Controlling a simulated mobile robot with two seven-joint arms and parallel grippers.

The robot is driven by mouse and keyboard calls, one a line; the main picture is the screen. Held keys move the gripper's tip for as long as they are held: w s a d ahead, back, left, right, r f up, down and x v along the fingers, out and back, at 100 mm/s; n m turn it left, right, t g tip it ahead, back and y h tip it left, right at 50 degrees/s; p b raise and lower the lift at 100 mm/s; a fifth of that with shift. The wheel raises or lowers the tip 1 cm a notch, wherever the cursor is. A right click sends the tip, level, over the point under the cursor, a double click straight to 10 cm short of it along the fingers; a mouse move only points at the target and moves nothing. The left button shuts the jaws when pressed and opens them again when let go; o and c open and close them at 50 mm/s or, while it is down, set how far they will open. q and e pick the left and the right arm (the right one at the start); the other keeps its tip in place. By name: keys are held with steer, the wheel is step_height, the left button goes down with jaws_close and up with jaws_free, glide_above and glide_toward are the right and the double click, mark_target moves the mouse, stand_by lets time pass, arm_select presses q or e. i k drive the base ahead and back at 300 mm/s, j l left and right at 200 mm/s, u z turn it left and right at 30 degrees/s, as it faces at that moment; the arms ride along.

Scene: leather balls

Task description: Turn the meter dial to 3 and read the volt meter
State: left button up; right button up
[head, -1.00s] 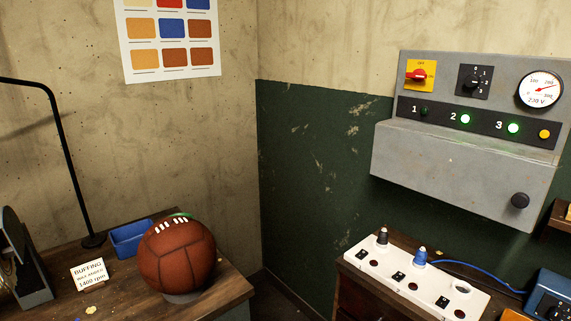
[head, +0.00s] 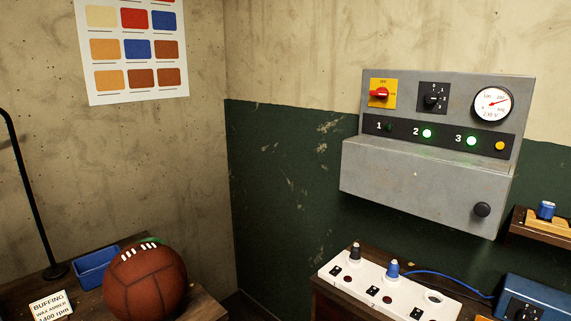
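The grey electrical panel (head: 430,180) hangs on the wall at the right of the head view. Its black meter dial (head: 432,100) has a dark knob with small markings 0 to 3 around it; which mark the knob points at is too small to tell. The round volt meter (head: 492,104) has a white face, a red needle pointing up and right, and the text 230 V. A red switch on a yellow plate (head: 381,94) sits left of the dial. Lamp 2 (head: 427,133) and lamp 3 (head: 471,141) glow green; lamp 1 (head: 389,128) is dark. Neither gripper shows.
A white socket strip (head: 385,290) with black and blue plugs lies on a bench below the panel. A blue box (head: 535,296) and a small shelf (head: 545,229) are at the right. A brown leather ball (head: 145,284) sits on the left bench. The space before the panel is clear.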

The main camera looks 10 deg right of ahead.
mark_target(432, 98)
steer(key=z, duration=1.25)
